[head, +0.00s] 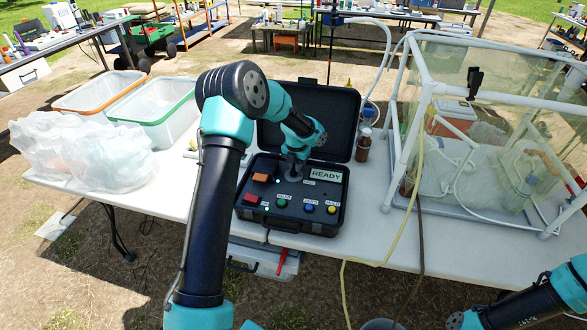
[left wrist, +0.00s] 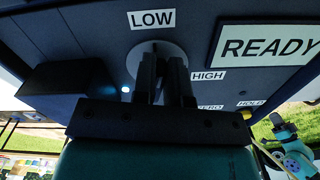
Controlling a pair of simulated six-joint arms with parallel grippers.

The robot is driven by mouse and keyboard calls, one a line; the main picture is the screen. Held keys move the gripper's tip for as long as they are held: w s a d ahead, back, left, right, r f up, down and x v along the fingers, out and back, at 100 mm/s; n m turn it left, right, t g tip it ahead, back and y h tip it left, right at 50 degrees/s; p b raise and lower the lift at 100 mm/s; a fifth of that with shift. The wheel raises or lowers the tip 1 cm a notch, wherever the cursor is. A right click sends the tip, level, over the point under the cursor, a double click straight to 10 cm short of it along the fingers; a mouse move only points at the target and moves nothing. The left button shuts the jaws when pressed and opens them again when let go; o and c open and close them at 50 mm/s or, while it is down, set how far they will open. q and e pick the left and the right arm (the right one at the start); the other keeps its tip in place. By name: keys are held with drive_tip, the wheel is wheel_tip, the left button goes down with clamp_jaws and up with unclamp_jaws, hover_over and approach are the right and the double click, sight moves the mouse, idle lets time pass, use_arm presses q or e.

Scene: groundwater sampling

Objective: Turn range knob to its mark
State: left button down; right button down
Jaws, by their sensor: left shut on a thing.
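The instrument is an open black case (head: 250,215) on the white table, with a dark control panel and a display reading READY (head: 325,174). In the left wrist view the range knob's grey round base (left wrist: 142,50) lies between a LOW label (left wrist: 152,19) above and a HIGH label (left wrist: 208,76) to the right. My left gripper (left wrist: 166,68) is shut on the knob, its two dark fingers close together over it. The fingers hide the knob's grip and pointer, so I cannot tell its setting. In the head view this gripper (head: 293,170) reaches down onto the panel.
Red (head: 251,199), green (head: 282,203), blue (head: 309,208) and yellow (head: 331,210) buttons line the panel front. A brown bottle (head: 363,147) stands right of the case, near a framed clear tank (head: 480,150). Bins and plastic bags are left. My right arm (head: 535,302) is at lower right.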

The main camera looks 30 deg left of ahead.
use_arm(q)
drive_tip(key=shift+d+m, duration=0.1)
drive_tip(key=shift+m, duration=0.7)
drive_tip(key=c, duration=1.1)
unclamp_jaws()
drive_tip(key=shift+r, duration=0.1)
drive_tip(key=shift+r, duration=0.65)
wheel_tip(320, 180, up, 2)
drive_tip(key=shift+r, duration=0.2)
drive_tip(key=s+d, duration=0.2)
drive_tip(key=s, duration=0.2)
drive_tip(key=s+d, duration=0.3)
drive_tip(key=s, duration=0.2)
drive_tip(key=s+d+r, duration=0.1)
drive_tip(key=s+d, duration=0.2)
drive_tip(key=s, duration=0.1)
drive_tip(key=shift+s+d, duration=0.15)
drive_tip(key=shift+s, duration=0.25)
drive_tip(key=shift+w, duration=0.1)
